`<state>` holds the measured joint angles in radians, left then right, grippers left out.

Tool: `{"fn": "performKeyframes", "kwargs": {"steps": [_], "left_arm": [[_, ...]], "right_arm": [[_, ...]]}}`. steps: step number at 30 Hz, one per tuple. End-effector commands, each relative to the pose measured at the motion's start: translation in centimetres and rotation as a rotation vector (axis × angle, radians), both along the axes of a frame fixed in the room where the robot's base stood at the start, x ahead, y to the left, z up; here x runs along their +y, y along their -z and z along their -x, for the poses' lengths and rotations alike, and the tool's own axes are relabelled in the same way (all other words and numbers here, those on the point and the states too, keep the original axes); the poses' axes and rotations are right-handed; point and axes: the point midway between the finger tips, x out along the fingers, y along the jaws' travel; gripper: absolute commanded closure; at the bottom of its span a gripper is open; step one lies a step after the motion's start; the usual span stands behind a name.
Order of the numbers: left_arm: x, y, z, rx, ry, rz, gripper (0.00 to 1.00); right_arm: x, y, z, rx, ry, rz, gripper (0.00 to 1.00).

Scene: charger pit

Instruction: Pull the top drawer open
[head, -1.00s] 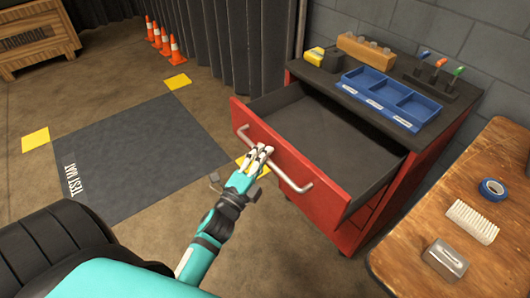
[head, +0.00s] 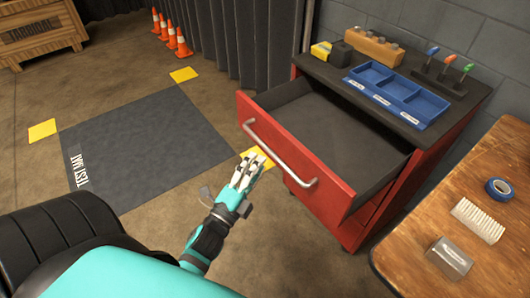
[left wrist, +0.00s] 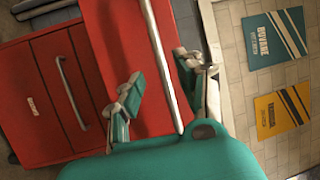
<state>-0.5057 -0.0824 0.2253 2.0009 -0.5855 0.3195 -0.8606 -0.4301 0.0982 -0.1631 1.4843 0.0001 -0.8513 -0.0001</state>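The top drawer (head: 290,160) of the red cabinet (head: 375,215) stands pulled well out, and its dark inside looks empty. Its silver bar handle (head: 278,158) runs along the red front. My left gripper (head: 250,164) is just in front of the handle, a little apart from it in the head view. In the left wrist view the gripper (left wrist: 160,82) has its fingers spread, with the handle (left wrist: 159,50) passing across the gap between them, and the red drawer front (left wrist: 112,45) behind. My right gripper is not in view.
A blue tray (head: 430,111), a wooden block (head: 374,47) and screwdrivers (head: 431,52) sit on the cabinet top. A wooden bench (head: 430,215) stands at the right. A dark test mat (head: 150,145) lies left on open floor; cones (head: 176,38) stand behind.

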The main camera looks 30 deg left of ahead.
Motion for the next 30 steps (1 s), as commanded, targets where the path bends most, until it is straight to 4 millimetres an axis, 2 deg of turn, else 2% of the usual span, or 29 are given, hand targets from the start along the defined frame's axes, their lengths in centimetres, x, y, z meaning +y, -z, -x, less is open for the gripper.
{"fn": "performKeyframes", "kwargs": {"steps": [3, 10, 30], "left_arm": [[-0.1, 0.6, 2.5, 0.004, -0.002, 0.004, 0.64], [-0.3, 1.0, 5.3, 0.001, 0.0, 0.001, 0.64], [-0.3, 1.1, 5.7, 0.003, 0.0, 0.005, 0.64]], "right_arm": [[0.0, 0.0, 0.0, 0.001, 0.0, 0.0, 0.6], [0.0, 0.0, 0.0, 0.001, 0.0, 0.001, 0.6], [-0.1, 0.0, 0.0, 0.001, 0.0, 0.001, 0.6]]}}
